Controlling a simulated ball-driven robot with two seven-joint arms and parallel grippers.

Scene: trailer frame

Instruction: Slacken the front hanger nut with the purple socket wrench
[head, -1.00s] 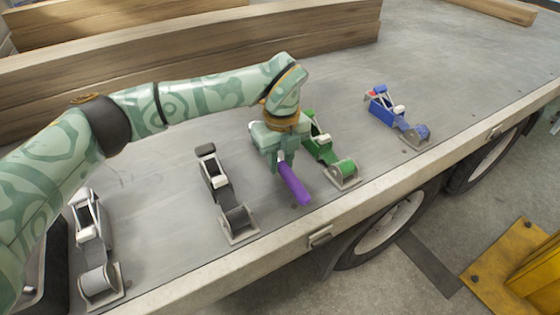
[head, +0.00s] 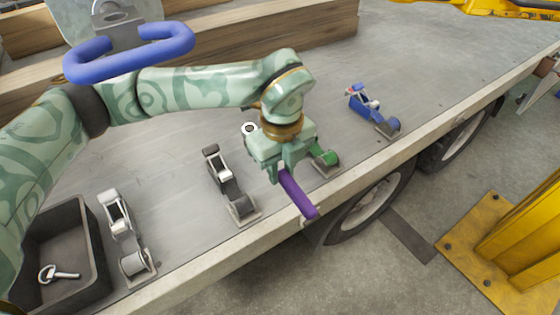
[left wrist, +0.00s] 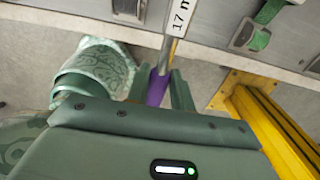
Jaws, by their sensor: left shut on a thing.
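My left gripper (head: 282,174) is shut on the purple handle (head: 299,196) of the wrench, near the front edge of the trailer deck. The handle points down toward the deck edge in the head view. In the left wrist view the purple handle (left wrist: 157,88) sits between the fingers, with a metal shaft running up to a white tag (left wrist: 181,17) marked "17 m", partly cut off. I cannot make out the socket end clearly, nor the front hanger nut. My right gripper is not in view.
Ratchet straps lie along the deck: grey (head: 125,235), black (head: 230,185), green (head: 325,160), blue (head: 373,110). A dark tray (head: 99,262) holds a metal eye piece (head: 58,274). A blue tubular bar (head: 130,62) shows upper left. A yellow post base (head: 490,245) stands right.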

